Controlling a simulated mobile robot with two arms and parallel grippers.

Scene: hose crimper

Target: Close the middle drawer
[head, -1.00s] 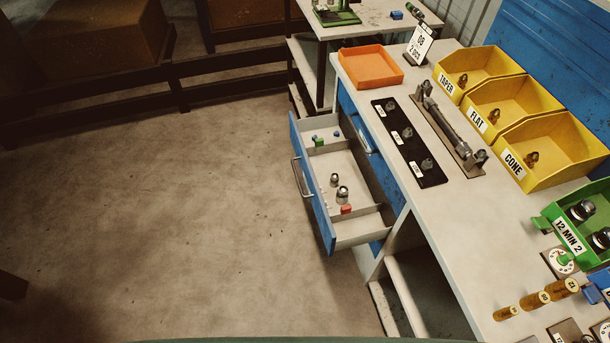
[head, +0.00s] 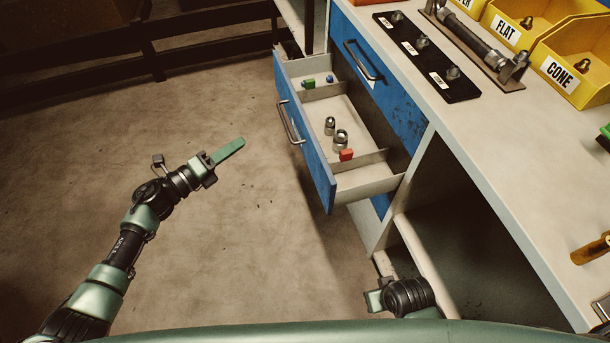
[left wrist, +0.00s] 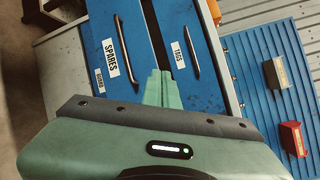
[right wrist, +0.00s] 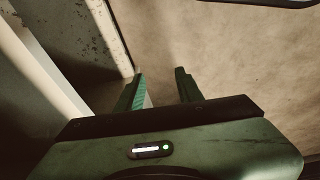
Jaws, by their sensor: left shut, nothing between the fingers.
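The middle drawer (head: 303,140) has a blue front and a handle (head: 290,122), and it stands pulled well out below a closed upper drawer (head: 385,80). Inside it lie two metal fittings (head: 341,140), a red block (head: 346,155), and small green and blue pieces in the far compartment. My left gripper (head: 238,145) is shut and empty, to the left of the drawer front and apart from it. My right gripper (right wrist: 160,80) is open and empty, low near the bench's underside.
The bench top (head: 465,125) carries a black mat (head: 428,60) with fittings and yellow bins (head: 560,65) at the upper right. An open space lies under the bench, right of the drawers. The floor (head: 220,230) left of the drawer is clear.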

